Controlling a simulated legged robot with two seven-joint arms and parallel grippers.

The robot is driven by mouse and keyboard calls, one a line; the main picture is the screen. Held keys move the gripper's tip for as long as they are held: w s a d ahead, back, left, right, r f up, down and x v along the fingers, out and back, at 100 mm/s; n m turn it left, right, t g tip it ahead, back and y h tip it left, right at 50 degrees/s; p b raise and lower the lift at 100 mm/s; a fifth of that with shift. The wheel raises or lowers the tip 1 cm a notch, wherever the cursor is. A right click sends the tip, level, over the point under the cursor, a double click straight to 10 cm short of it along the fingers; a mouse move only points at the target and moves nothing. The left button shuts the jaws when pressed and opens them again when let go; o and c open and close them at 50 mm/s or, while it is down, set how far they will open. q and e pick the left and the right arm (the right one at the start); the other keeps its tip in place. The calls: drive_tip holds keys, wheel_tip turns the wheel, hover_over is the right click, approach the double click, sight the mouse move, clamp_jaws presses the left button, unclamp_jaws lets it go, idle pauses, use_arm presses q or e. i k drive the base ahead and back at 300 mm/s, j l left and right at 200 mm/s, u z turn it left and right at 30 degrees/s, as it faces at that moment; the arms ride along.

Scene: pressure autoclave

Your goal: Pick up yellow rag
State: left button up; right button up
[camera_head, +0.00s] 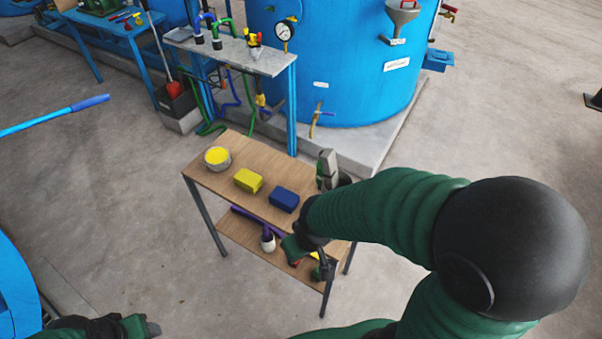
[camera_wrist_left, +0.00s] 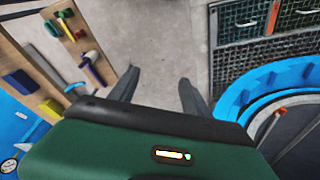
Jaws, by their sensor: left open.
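The yellow rag (camera_head: 248,180) looks like a small folded block. It lies on the wooden top of a small table (camera_head: 206,183), between a bowl of yellow material (camera_head: 217,158) and a dark blue block (camera_head: 284,200). My left gripper (camera_head: 150,328) is low at the left in the head view, well apart from the rag. In the left wrist view its two fingers (camera_wrist_left: 157,88) are spread, with only floor between them. A yellow item on wood shows at the left there; I cannot tell whether it is the rag. My right gripper (camera_head: 305,262) is by the table's front right, partly hidden.
My right arm covers the table's right end. A grey object (camera_head: 327,170) stands there. The lower shelf (camera_head: 240,230) holds several tools. A blue tank (camera_head: 340,60) and a gauge stand (camera_head: 230,52) are behind. A blue curved body (camera_head: 15,290) is at the left. Floor left of the table is clear.

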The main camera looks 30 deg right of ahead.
sight(250, 182)
drive_tip(key=z, duration=0.55)
drive_tip(key=i+j+z, duration=0.1)
drive_tip(key=i+j, duration=0.2)
drive_tip(key=i+j+z, duration=0.1)
drive_tip(key=i+j, duration=0.15)
drive_tip(key=j, duration=0.2)
drive_tip(key=i+j+z, duration=0.1)
drive_tip(key=i+j, duration=0.15)
drive_tip(key=j, duration=0.15)
drive_tip(key=i+j, duration=0.25)
drive_tip(key=j, duration=0.15)
drive_tip(key=i+j+z, duration=0.15)
drive_tip(key=j, duration=0.25)
drive_tip(key=i, duration=0.1)
